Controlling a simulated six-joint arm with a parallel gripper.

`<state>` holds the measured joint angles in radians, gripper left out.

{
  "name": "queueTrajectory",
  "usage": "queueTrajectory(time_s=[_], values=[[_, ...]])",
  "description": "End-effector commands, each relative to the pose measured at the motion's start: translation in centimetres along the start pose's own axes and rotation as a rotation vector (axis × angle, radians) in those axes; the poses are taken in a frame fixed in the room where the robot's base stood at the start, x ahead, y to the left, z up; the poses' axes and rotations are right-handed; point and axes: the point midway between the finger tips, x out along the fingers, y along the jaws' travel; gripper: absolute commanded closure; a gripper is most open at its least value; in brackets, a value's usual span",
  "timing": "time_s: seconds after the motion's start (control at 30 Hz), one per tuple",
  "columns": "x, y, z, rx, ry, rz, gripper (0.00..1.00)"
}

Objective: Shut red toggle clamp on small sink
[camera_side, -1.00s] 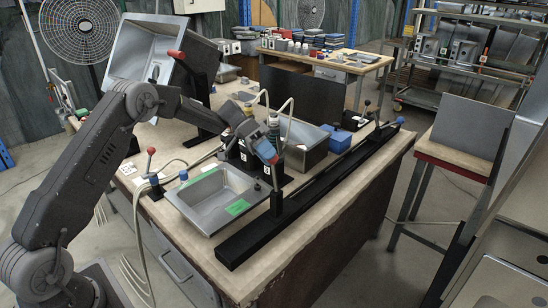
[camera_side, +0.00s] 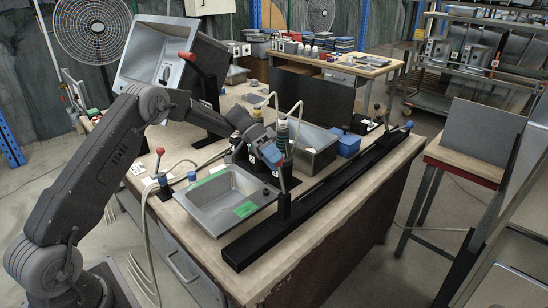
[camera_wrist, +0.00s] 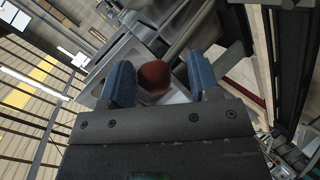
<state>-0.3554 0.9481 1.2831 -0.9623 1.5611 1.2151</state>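The small sink (camera_side: 208,195) is a shallow steel basin with a green label, lying on the wooden bench. A black rail (camera_side: 262,240) runs along its right side, and an upright clamp lever (camera_side: 284,180) stands on it beside the sink. My gripper (camera_side: 267,140) is at the top of this lever. In the wrist view a dark red round knob (camera_wrist: 154,77) sits between the blue fingertips of my gripper (camera_wrist: 160,82). The fingers are apart; a gap shows on the knob's right, and contact on its left cannot be told. The knob is mostly hidden in the side view.
A clamp with a red knob (camera_side: 160,151) and a blue knob (camera_side: 192,176) stand at the sink's left. A deeper sink (camera_side: 314,150), a blue box (camera_side: 348,145) and upright faucets are behind. A tilted large sink (camera_side: 150,60) stands at the back left.

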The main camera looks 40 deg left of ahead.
Motion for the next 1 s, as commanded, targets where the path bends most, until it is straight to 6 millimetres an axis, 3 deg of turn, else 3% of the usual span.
queueTrajectory(time_s=[0.27,0.43,0.8,1.0], values=[[-0.2,0.2,-0.2,0.005,0.005,0.0,0.39],[-1.6,0.2,-0.2,0.008,0.006,-0.001,0.39],[-9.5,0.0,-0.1,0.005,0.007,-0.002,0.39],[-12.4,0.0,-0.1,0.005,0.005,-0.001,0.39]])
